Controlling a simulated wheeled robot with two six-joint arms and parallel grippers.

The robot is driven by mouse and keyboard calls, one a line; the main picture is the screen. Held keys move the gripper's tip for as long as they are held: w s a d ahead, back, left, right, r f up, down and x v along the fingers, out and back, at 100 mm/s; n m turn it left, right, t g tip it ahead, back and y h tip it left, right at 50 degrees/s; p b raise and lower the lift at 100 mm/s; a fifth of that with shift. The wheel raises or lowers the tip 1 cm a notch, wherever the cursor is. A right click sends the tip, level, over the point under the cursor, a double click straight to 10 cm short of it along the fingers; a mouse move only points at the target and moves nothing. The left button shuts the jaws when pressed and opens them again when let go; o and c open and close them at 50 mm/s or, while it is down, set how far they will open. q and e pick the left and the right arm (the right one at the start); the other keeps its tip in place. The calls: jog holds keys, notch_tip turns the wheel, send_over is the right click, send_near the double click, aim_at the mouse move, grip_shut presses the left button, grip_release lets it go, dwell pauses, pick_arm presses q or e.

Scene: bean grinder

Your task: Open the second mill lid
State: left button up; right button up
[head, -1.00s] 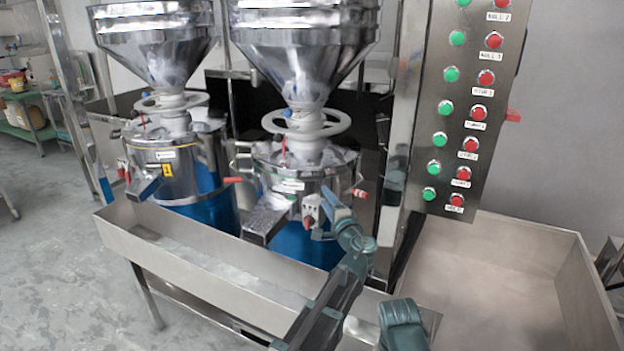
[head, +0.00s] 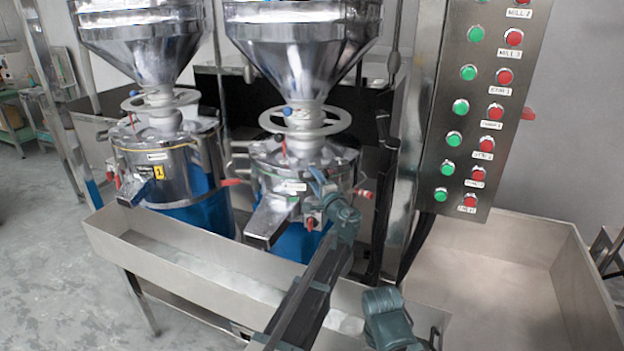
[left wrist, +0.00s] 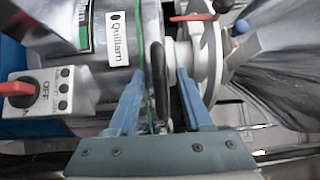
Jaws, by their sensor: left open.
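The second mill (head: 262,180) is the right one of two steel mills, with a blue lower part and a spout at its front. Its lid (head: 335,158) is the steel top under a white handwheel (head: 305,121); it looks shut. My left gripper (head: 318,185) is at the mill's right front, near the lid's edge, and partly hides it. In the left wrist view my left gripper (left wrist: 158,85) is open, its blue fingers either side of a dark rounded bar (left wrist: 159,75) beside the handwheel (left wrist: 207,62). Contact cannot be told. My right gripper is not in view.
The first mill (head: 140,160) stands to the left. A steel trough (head: 190,262) runs in front of both. A button panel (head: 490,100) rises at the right, above a steel bin (head: 500,275). A switch box with a red knob (left wrist: 20,90) is on the mill's side.

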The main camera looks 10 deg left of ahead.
pick_arm(q)
grip_shut()
dwell(1.3)
